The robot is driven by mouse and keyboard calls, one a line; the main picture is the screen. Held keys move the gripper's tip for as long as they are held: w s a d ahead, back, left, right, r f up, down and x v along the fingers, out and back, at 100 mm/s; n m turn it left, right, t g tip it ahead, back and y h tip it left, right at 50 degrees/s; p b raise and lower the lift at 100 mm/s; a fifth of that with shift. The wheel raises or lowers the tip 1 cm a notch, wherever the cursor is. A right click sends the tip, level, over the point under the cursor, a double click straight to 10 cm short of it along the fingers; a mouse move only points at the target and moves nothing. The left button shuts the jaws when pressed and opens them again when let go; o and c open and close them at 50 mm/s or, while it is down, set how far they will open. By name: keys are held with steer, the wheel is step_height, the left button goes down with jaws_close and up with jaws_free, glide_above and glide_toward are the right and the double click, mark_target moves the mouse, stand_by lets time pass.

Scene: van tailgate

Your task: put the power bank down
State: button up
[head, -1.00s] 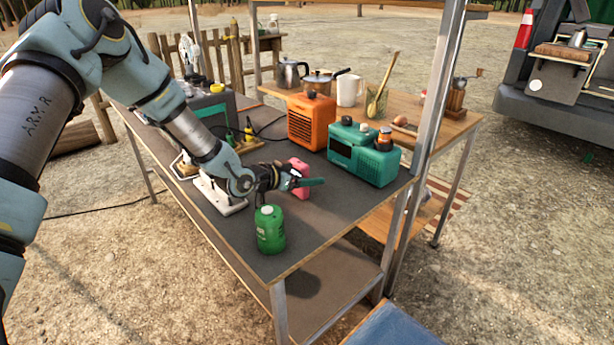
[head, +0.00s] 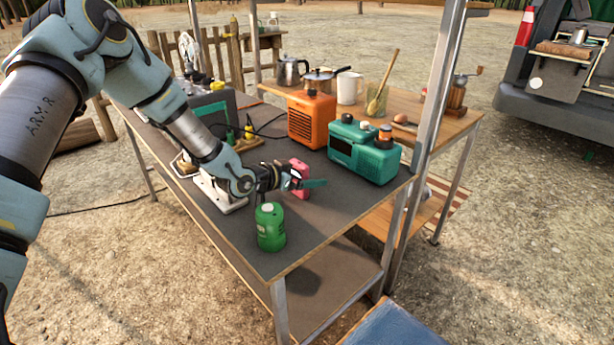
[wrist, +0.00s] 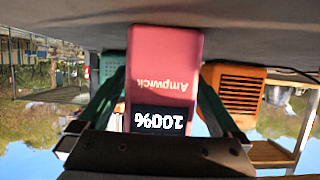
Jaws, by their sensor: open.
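The power bank (head: 301,169) is a pink-red slab standing upright on the dark mat of the workbench. In the wrist view, which is upside down, the power bank (wrist: 163,72) shows the word Ampwick and a lit 100% display, and its base meets the dark surface. My gripper (head: 306,183) is low over the bench at the power bank. In the wrist view the green fingers of my gripper (wrist: 161,85) are spread on either side of it. The gap at the left finger is too narrow to judge contact.
A green canister (head: 270,227) stands close in front of my gripper. An orange heater-like box (head: 312,120) and a teal radio-like box (head: 363,152) stand behind. A metal post (head: 437,90) rises at the bench's right. Bare mat lies between the canister and the teal box.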

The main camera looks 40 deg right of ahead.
steer(key=b+v, duration=0.2)
steer(key=v, duration=1)
steer(key=shift+a, duration=0.1)
